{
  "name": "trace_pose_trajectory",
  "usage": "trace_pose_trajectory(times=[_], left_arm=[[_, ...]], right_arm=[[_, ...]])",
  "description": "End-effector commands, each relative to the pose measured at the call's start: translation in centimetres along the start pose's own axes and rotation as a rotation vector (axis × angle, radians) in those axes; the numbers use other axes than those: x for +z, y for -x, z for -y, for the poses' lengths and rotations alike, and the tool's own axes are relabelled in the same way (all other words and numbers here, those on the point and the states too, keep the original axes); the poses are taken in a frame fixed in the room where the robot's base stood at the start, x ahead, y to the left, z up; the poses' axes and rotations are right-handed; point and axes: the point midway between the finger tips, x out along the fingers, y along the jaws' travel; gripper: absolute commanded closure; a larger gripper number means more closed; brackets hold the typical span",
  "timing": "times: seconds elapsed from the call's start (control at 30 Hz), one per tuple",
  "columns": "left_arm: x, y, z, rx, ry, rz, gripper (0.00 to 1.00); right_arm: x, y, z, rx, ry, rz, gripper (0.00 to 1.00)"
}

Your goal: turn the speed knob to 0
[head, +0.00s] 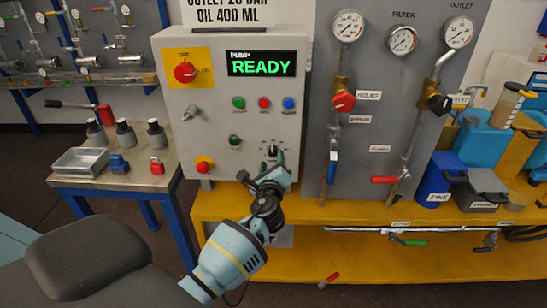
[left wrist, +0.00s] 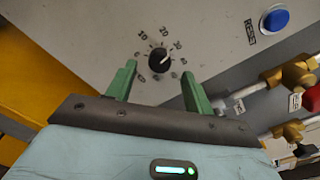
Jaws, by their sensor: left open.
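The speed knob (head: 272,150) is a small black dial low on the right of the grey control panel (head: 215,130). In the left wrist view the knob (left wrist: 159,60) sits inside a ring of printed numbers. Its light pointer line seems to lean to the upper right, near the 30; the exact reading is too small to tell. My left gripper (head: 273,164) is open just below the knob in the head view. In the left wrist view its two green fingers (left wrist: 158,74) stand apart on either side of the knob, with no clear contact. My right gripper is not in view.
The panel display (head: 262,64) reads READY. Green, red and blue buttons (head: 264,103) sit above the knob, and a red stop button (head: 204,164) is lower left. The gauge board (head: 375,120) with valves stands to the right, above a yellow bench (head: 350,255).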

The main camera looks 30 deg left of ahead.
Motion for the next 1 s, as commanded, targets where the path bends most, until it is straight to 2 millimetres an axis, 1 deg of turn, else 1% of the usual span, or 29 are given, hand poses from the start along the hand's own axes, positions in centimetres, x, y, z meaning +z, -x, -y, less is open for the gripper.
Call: trace_pose_trajectory(times=[0.03,0.1,0.23,0.4,0.6,0.63,0.97,1.0], left_arm=[[-0.1,-0.8,-0.1,0.001,0.0,-0.001,0.48],[-0.1,-1.6,-0.1,0.001,0.0,-0.001,0.48],[-0.2,-2.8,-0.1,0.001,-0.001,-0.002,0.48],[-0.1,-3.4,0.0,0.0,0.001,-0.002,0.48],[-0.1,-3.4,0.0,0.0,0.001,-0.002,0.48],[-0.1,-3.4,0.0,0.0,0.001,-0.002,0.49],[-0.1,-3.4,0.0,0.0,0.001,-0.002,0.92],[-0.1,-3.4,0.0,0.0,0.001,-0.002,0.92]], right_arm=[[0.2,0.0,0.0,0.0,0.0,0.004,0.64],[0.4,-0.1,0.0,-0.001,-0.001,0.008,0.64],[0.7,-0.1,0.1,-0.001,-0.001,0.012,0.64],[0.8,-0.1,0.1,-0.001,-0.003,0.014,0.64],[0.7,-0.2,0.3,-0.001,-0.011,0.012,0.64],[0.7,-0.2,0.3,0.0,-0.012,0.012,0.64],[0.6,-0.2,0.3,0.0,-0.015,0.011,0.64],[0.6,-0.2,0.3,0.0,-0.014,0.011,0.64]])
